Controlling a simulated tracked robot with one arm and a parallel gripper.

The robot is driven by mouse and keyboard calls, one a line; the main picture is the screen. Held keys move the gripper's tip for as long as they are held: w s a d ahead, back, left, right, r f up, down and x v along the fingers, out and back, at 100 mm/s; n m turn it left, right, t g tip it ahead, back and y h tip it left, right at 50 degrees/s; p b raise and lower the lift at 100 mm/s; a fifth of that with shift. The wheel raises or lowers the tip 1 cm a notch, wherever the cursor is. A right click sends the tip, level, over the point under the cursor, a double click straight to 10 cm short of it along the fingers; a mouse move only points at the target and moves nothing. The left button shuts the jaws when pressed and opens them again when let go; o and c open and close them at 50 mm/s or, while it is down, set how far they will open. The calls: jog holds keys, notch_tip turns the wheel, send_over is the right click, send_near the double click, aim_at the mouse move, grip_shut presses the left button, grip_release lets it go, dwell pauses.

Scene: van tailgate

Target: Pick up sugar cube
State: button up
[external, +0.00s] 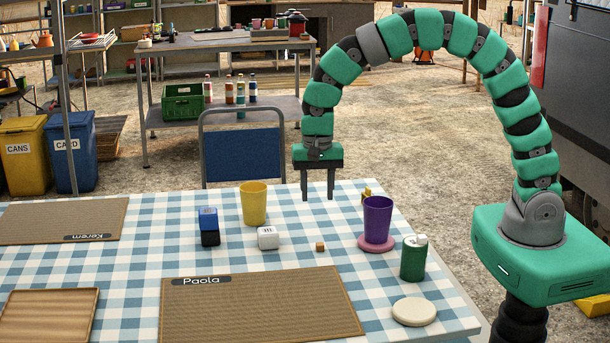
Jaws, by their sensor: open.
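A small brown cube (320,246), which looks like the sugar cube, lies on the blue-and-white checked tablecloth (342,220). My gripper (318,197) hangs pointing down at the far side of the table, its two dark fingers apart and nothing between them. In the picture the cube is below the fingertips, clear of them. A larger white cube with dark marks (267,238), like a die, stands to the left of the brown cube.
Near the cube are a yellow cup (254,204), a blue-and-black block (209,227), a purple cup (377,220) on a pink coaster (376,244), a green can (413,260) and a round cream coaster (414,311). The Paola placemat (262,310) lies in front. A blue chair (243,154) stands behind.

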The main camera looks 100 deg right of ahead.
jog(key=b, duration=0.1)
send_over(320, 244)
jog(key=f, duration=0.8)
jog(key=shift+w+f, duration=0.1)
jog(key=shift+w, duration=0.25)
jog(key=f, duration=0.1)
jog(key=f+b, duration=0.1)
jog(key=f, duration=0.3)
jog(key=shift+s, duration=0.4)
grip_shut()
